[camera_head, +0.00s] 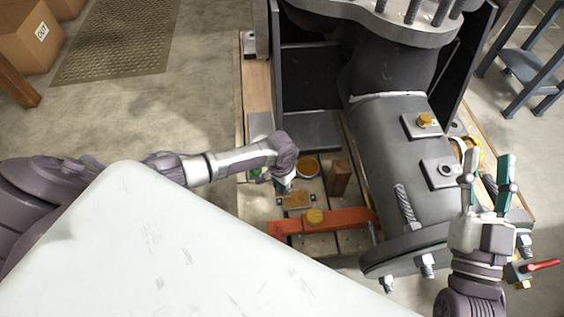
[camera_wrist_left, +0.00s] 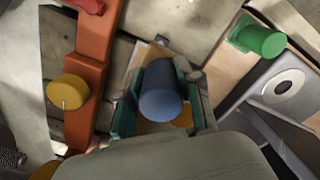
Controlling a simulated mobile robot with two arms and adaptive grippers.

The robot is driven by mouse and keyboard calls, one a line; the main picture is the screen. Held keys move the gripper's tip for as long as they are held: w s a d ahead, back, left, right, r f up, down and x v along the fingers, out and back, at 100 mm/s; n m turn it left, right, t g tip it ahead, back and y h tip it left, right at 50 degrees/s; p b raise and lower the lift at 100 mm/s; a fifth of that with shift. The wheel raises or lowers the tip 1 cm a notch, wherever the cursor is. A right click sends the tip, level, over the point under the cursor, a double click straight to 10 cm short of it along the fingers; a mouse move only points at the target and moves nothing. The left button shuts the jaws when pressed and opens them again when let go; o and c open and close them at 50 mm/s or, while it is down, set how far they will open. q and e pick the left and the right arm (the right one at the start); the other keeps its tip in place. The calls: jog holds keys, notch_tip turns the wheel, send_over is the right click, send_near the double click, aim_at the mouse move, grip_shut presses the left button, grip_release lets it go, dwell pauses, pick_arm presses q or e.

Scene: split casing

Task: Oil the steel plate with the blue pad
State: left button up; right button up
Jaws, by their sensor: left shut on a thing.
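My left gripper (camera_head: 284,186) is low among the parts on the pallet. In the left wrist view its green-lined fingers (camera_wrist_left: 160,98) are shut on the blue pad (camera_wrist_left: 160,90), a dark blue cylinder. A small brownish plate (camera_head: 296,201) lies just below this gripper in the head view; I cannot tell whether it is the steel plate or whether the pad touches it. A grey metal piece with a pale ring (camera_wrist_left: 285,85) is to the right in the wrist view. My right gripper (camera_head: 488,185) is open and empty, over the right end of the big grey casing.
An orange bar (camera_head: 345,218) with a yellow knob (camera_head: 315,216) lies near the left gripper. A round amber dish (camera_head: 307,167) and a wooden block (camera_head: 340,178) are close by. A green cylinder (camera_wrist_left: 262,38) stands beside. The grey casing (camera_head: 395,150) blocks the right.

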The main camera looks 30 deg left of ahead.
notch_tip(320, 180, down, 6)
jog(key=w+d+g+h+p, duration=0.1)
jog(key=g, duration=0.3)
jog(key=shift+f+h, duration=0.2)
jog(key=shift+h, duration=0.2)
